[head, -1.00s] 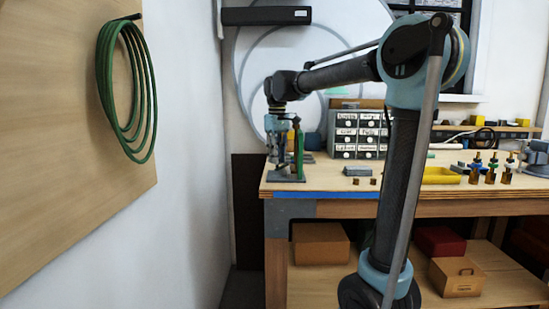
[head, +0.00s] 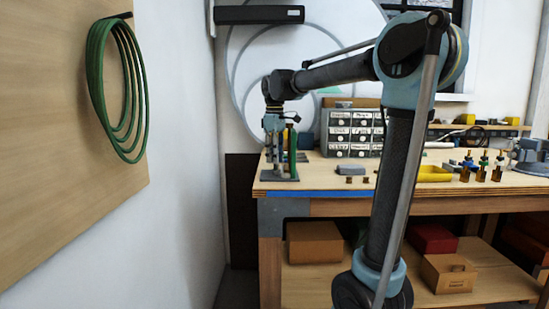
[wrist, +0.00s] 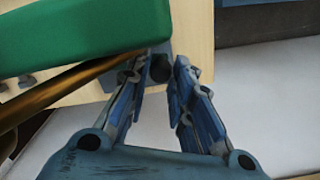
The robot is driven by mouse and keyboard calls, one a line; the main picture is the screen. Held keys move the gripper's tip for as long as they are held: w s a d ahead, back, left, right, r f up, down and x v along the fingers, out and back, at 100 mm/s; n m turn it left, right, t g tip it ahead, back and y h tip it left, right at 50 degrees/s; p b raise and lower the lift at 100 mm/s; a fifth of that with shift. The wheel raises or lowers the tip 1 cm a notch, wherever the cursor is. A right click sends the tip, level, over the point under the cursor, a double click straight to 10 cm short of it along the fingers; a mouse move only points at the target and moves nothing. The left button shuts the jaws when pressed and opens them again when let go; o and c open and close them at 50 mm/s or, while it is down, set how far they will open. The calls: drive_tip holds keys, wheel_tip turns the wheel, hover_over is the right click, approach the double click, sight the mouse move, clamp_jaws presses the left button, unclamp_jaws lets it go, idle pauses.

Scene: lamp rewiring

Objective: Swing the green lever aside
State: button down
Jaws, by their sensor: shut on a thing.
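The green lever (head: 292,152) stands upright on a grey base plate (head: 278,178) at the bench's left end. In the wrist view the lever (wrist: 75,35) is a broad green bar across the upper left, close to the fingers. My gripper (head: 277,165) points down just left of the lever in the head view. In the wrist view my gripper (wrist: 163,68) has its fingertips close together around a dark round peg (wrist: 160,68) at the green bar's edge. Whether the peg is joined to the lever is hidden. A brass rod (wrist: 60,92) runs beneath the green bar.
A grey drawer cabinet (head: 350,133) stands behind and right of the lever. A small grey block (head: 351,169), a yellow tray (head: 434,174) and several small coloured-top parts (head: 482,167) lie farther right. The white wall (head: 185,170) is close on the left.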

drive_tip(key=shift+w, duration=0.1)
drive_tip(key=c, duration=1.4)
unclamp_jaws()
wheel_tip(320, 180, up, 12)
drive_tip(key=shift+f, duration=0.1)
